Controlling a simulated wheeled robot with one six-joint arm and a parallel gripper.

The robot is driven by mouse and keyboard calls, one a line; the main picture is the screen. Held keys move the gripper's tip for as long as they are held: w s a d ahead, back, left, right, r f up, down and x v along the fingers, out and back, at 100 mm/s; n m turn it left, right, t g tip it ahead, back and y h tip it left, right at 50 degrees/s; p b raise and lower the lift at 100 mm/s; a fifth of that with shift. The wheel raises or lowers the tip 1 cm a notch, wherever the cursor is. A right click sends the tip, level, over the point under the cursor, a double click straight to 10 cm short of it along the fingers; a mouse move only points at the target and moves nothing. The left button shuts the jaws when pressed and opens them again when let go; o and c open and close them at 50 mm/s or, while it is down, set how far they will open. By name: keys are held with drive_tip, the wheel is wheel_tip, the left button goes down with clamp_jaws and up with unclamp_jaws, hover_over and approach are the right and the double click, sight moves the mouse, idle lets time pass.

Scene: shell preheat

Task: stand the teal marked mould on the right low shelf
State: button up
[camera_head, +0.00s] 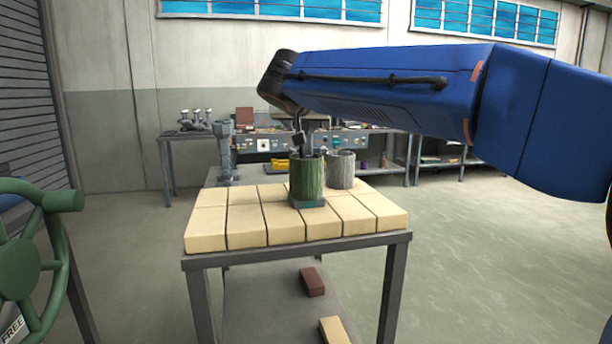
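A green, ribbed, cylindrical mould (307,178) stands upright on the brick-topped table, right of its middle. Its square grey base (307,203) carries a teal mark on the front. My gripper (305,152) is at the top of the green mould, pointing down from the end of my blue arm. The fingertips are small and partly hidden at the rim, so I cannot tell whether they are shut on it. A grey ribbed cylinder (342,170) stands just behind and to the right. I cannot tell which surface is the right low shelf.
Pale bricks (248,220) cover the tabletop. A grey column-like fixture (225,155) stands behind its left side. A red-brown brick (312,282) and a pale brick (334,330) lie below. A green handwheel (22,250) is at left. Floor at right is clear.

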drive_tip(key=shift+w, duration=0.1)
drive_tip(key=shift+c, duration=0.7)
clamp_jaws()
